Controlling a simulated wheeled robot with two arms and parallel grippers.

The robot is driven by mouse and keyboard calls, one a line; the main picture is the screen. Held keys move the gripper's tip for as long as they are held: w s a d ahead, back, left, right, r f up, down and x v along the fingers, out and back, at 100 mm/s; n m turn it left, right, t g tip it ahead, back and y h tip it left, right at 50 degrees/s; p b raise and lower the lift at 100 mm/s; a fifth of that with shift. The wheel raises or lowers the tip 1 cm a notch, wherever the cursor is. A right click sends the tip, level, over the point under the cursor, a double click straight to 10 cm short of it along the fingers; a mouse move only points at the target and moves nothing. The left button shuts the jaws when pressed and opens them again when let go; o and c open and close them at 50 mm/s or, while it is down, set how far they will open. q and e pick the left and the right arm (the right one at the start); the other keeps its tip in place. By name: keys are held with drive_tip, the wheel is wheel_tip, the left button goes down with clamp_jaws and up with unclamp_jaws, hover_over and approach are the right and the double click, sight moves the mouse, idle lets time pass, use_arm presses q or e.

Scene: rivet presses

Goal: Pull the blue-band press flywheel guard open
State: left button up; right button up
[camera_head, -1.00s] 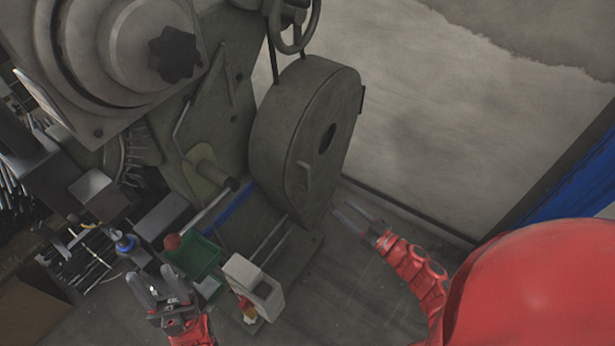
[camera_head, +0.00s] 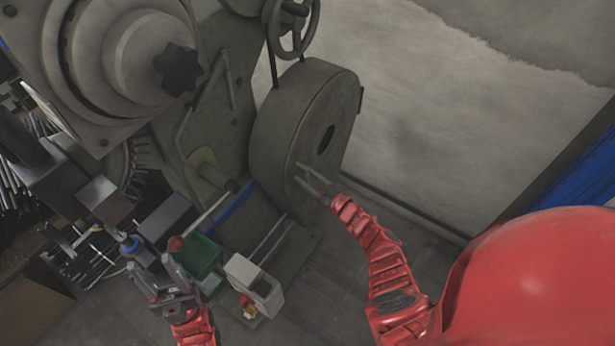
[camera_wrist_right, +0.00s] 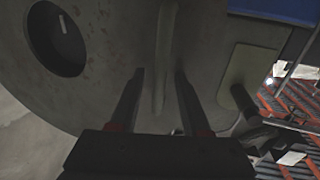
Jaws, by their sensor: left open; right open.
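The flywheel guard (camera_head: 290,120) is a grey-green rounded cover with a dark round hole, on the side of a press with a blue band (camera_head: 236,206) low on its body. The guard looks closed. My right gripper (camera_head: 308,170) is open in front of the guard's face, over the spot of its handle. In the right wrist view, the upright handle bar (camera_wrist_right: 164,62) on the guard (camera_wrist_right: 105,60) stands between the lines of my two open fingers (camera_wrist_right: 160,78); I cannot tell whether they touch it. My left gripper (camera_head: 150,268) is open and empty at the lower left.
A green bin (camera_head: 203,256) and a pale box (camera_head: 254,284) stand at the press's foot, close to my left gripper. A handwheel (camera_head: 292,28) sits above the guard. Bare floor lies right of the guard, before a pale wall (camera_head: 440,110).

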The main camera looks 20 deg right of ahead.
clamp_jaws()
idle(1.5)
